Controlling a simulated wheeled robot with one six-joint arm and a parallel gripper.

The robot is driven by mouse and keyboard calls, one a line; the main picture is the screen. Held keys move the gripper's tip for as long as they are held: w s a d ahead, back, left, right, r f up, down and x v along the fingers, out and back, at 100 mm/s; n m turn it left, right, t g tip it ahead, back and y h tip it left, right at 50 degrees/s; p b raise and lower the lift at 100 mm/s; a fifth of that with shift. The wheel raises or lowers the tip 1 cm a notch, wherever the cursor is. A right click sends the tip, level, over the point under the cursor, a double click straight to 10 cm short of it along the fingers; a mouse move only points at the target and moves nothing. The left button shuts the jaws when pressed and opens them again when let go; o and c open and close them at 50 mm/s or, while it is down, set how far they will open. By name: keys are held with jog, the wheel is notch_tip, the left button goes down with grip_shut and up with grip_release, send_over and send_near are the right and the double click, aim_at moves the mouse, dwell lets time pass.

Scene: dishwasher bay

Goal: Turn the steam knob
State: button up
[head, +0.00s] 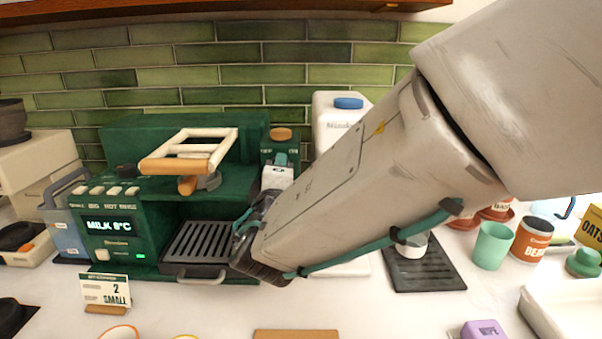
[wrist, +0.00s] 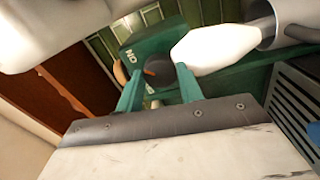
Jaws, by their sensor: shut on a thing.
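The steam knob (wrist: 157,73) shows in the wrist view as a dark round knob with an orange mark, on a green panel. My gripper (wrist: 160,80) has its two teal fingers on either side of the knob, closed on it. In the head view my gripper (head: 281,160) reaches the right end of the green coffee machine (head: 150,190), below a round wooden cap (head: 281,134). The knob itself is hidden there behind my gripper and arm.
A white tapered part (wrist: 215,47) lies close to the right finger in the wrist view. A drip tray (head: 203,240) is left of my gripper. A white container with a blue cap (head: 348,103) stands behind my arm. A teal cup (head: 492,246) stands to the right.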

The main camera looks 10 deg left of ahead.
dwell(0.3)
jog(key=shift+f, duration=0.1)
jog(key=o, duration=1)
jog(key=v, duration=0.8)
jog(key=shift+a, duration=0.1)
